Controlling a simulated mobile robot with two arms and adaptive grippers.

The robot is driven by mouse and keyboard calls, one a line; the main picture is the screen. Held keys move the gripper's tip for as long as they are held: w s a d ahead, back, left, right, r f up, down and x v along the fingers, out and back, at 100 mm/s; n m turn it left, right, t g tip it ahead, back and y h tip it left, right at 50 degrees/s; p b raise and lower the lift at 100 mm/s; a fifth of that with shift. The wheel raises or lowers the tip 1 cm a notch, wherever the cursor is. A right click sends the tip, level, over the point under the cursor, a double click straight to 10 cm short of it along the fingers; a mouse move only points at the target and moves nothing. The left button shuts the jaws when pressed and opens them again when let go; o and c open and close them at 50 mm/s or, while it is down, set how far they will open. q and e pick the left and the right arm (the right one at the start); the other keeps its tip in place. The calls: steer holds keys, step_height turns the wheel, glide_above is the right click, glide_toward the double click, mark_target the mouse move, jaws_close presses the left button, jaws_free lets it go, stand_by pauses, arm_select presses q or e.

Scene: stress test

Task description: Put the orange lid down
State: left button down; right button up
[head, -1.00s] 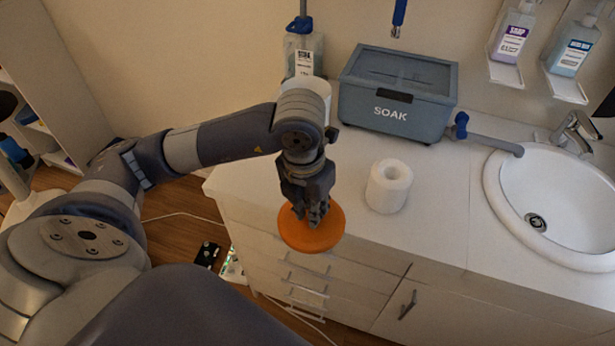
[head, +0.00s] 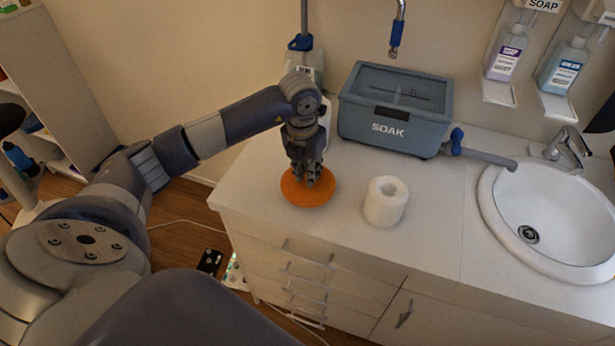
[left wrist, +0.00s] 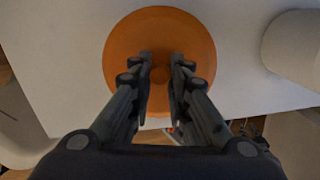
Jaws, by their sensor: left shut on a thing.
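The orange lid (head: 297,196) is a round disc over the left part of the white counter (head: 425,215), near its front edge. My left gripper (head: 307,182) comes down on it from above and is shut on its central knob. In the left wrist view the two fingertips (left wrist: 160,62) stand on either side of the knob, and the orange lid (left wrist: 125,50) spreads flat beyond them. I cannot tell whether its underside touches the counter. My right gripper is not in view.
A white paper roll (head: 386,201) stands right of the lid. Behind are a blue-grey SOAK box (head: 394,110) with a tap and a bottle (head: 318,68) partly hidden by my arm. A sink (head: 555,212) is at the right. The counter between roll and sink is clear.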

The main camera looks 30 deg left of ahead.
mark_target(304, 184)
arm_select(q)
step_height(304, 184, down, 3)
steer(key=shift+f+p, duration=0.15)
steer(key=shift+p, duration=0.65)
steer(key=shift+f, duration=0.3)
steer(key=c, duration=1.5)
jaws_free()
steer(key=shift+r, duration=0.15)
steer(key=r+b, duration=0.1)
steer(key=r, duration=0.3)
steer(key=s+r+b, duration=0.1)
steer(key=r, duration=0.3)
steer(key=r+b, duration=0.1)
steer(key=r, duration=0.3)
steer(key=shift+s, duration=0.2)
